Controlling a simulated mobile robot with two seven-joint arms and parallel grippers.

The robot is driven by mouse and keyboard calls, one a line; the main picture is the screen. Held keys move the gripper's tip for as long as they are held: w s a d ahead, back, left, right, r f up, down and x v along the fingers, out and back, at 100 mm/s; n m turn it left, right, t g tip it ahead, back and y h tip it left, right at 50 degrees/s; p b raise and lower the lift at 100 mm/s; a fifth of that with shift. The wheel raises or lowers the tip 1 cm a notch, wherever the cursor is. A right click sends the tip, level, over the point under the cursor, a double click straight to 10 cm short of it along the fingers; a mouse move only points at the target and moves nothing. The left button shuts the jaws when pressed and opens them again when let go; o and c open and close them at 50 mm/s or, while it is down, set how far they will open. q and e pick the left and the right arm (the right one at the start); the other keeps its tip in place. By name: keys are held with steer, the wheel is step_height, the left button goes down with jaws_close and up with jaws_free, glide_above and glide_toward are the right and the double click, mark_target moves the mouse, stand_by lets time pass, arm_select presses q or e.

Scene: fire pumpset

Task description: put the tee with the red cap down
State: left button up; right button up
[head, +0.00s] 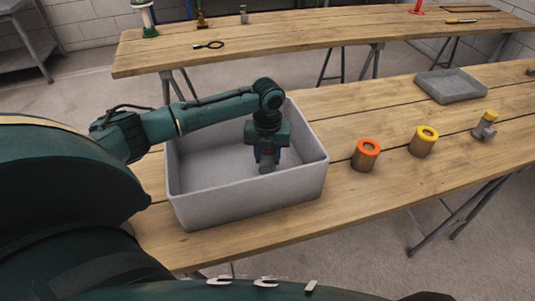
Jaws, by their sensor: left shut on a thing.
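My left gripper (266,158) reaches down into the large grey bin (250,204) on the near table. It is shut on a small grey fitting (266,168), just above or on the bin floor; I cannot tell which. The gripper hides most of this fitting. No red cap shows on it, so I cannot confirm from the picture that it is the tee with the red cap. My right gripper is not in view.
Right of the bin stand a brown pot with an orange-red ring (366,154), one with a yellow ring (423,141) and a grey fitting with a yellow cap (485,125). A shallow grey tray (451,86) lies behind them. A second table (300,38) stands farther back.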

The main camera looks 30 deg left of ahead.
arm_select(q)
steer(key=o, duration=1.2)
steer(key=shift+f, duration=0.1)
steer(key=shift+o, duration=0.2)
step_height(320, 180, up, 12)
steer(key=shift+r, duration=0.2)
steer(key=shift+s+f, duration=0.1)
